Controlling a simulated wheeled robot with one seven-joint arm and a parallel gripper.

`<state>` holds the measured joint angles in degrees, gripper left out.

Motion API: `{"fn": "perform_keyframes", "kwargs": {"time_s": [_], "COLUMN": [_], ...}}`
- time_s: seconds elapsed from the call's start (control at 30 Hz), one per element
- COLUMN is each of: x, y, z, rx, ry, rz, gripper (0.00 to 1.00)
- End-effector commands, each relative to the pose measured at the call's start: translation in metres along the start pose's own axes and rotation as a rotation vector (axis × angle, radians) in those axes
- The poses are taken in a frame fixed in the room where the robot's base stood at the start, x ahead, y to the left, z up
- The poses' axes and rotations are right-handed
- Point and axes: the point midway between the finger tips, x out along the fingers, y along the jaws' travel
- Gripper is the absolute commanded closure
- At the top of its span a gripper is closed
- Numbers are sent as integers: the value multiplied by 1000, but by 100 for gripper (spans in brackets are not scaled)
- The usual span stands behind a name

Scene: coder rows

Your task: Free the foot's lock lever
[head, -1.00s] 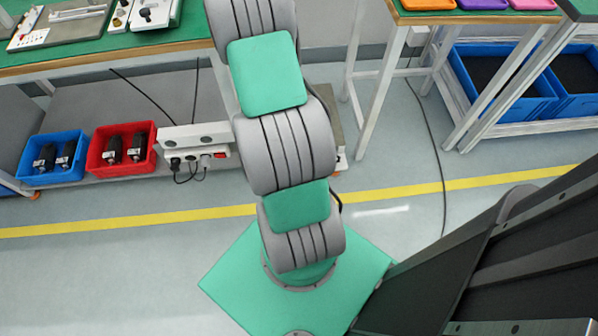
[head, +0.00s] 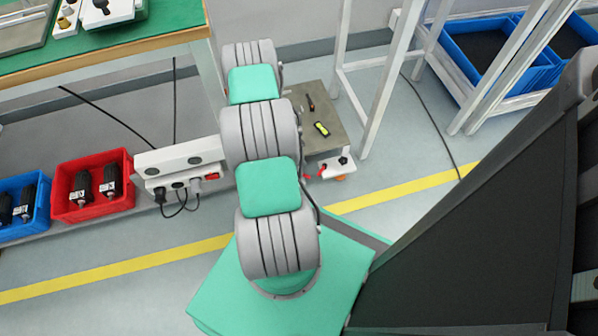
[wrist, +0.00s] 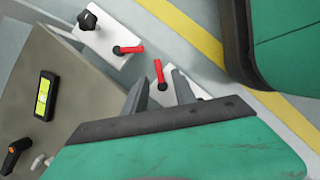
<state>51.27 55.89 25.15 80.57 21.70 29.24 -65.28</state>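In the wrist view my gripper (wrist: 158,76) is open, its two grey fingers apart. A red lever (wrist: 159,72) with a black pivot shows in the gap between the fingertips, on a white plate (wrist: 192,86) partly hidden by the gripper. I cannot tell how far above the lever the fingers are. A second red lever (wrist: 131,49) lies to the left on a white foot plate (wrist: 103,38) that bears a black star knob (wrist: 88,19). In the head view a white foot (head: 338,166) shows beside my arm; my gripper is hidden there.
A grey-brown plate (head: 338,112) carries a yellow-and-black level (head: 321,129). In the wrist view an orange-tipped black lever (wrist: 15,152) lies at lower left. A white socket box (head: 180,162), red bin (head: 92,172) and table legs (head: 392,80) stand near. Floor in front is clear.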

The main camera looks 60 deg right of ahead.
Motion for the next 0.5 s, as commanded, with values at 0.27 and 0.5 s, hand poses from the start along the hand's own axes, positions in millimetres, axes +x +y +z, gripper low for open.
{"fn": "perform_keyframes", "kwargs": {"time_s": [0.27, 0.5], "x": [43, 44], "y": [2, 1], "z": [1, 1], "rx": [8, 6], "ry": [1, 1], "rz": [-1, 0], "gripper": [67, 67]}}
